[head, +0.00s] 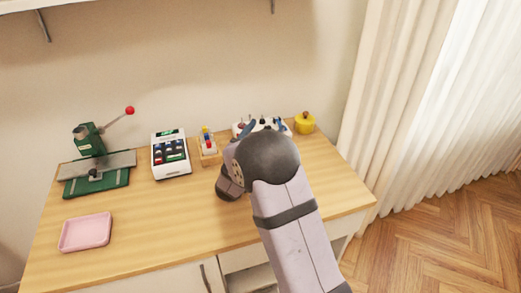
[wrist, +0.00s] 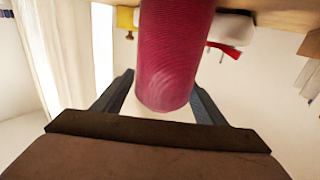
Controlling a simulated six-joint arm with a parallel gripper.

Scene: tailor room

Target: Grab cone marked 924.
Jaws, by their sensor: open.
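A crimson thread cone (wrist: 175,55) fills the middle of the wrist view, its rounded end toward me. No number is readable on it, so I cannot tell whether it is marked 924. My gripper (wrist: 160,100) is open, with one dark finger on each side of the cone's near end. I cannot tell whether either finger touches it. In the head view my arm hides the cone and most of the gripper. A white holder (head: 238,128) with small dark and blue parts shows partly behind my arm.
A green press (head: 93,160) and pink tray (head: 85,232) are farther left. The front middle of the table is clear.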

